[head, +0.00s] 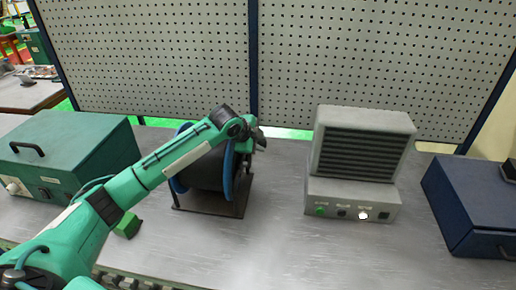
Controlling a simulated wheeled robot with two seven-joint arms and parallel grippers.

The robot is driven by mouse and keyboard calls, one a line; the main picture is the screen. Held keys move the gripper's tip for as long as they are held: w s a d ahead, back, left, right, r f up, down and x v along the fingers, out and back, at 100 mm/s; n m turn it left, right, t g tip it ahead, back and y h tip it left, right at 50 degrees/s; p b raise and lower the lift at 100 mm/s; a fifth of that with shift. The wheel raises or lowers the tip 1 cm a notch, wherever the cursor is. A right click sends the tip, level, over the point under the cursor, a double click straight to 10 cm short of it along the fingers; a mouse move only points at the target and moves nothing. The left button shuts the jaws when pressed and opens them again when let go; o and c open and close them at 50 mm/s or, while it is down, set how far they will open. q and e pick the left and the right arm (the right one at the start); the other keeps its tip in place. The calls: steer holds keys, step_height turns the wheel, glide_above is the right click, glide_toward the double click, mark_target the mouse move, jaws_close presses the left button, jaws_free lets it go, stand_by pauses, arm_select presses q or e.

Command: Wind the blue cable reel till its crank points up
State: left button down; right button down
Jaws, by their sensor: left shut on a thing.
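The blue cable reel (205,176) stands upright in a dark stand on the bench, left of the middle in the head view. It has blue rims and a dark wound drum. My left arm comes in from the left and passes over the top of the reel. My left gripper (260,140) is at the reel's upper right side, shut on what appears to be the crank. The crank itself is hidden by the gripper and wrist, so I cannot tell which way it points. My right gripper is not in view.
A teal case (85,140) with a black handle stands at the left. A small green block (127,226) lies near the front. A grey vented unit (360,150) stands right of the reel, and a dark blue case (470,210) is farther right. A pegboard (390,60) rises behind.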

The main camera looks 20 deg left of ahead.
arm_select(q)
steer(key=shift+s+t, duration=0.35)
steer(key=shift+t, duration=0.25)
steer(key=s+t+b, duration=0.1)
steer(key=t+b, duration=0.1)
steer(key=s+m+t+b, duration=0.1)
steer(key=t+b, duration=0.1)
steer(key=s+d+t+b, duration=0.1)
steer(key=s+b, duration=0.1)
steer(key=b, duration=0.1)
steer(key=shift+d+m+t+y, duration=0.1)
steer(key=shift+m+t+y, duration=0.2)
steer(key=shift+m+t, duration=0.1)
steer(key=shift+s+d+r+t+b, duration=0.1)
steer(key=shift+s+r+t+b, duration=0.2)
steer(key=shift+t+b, duration=0.45)
steer(key=c, duration=1.2)
jaws_free()
steer(key=shift+o, duration=0.2)
steer(key=shift+s, duration=0.1)
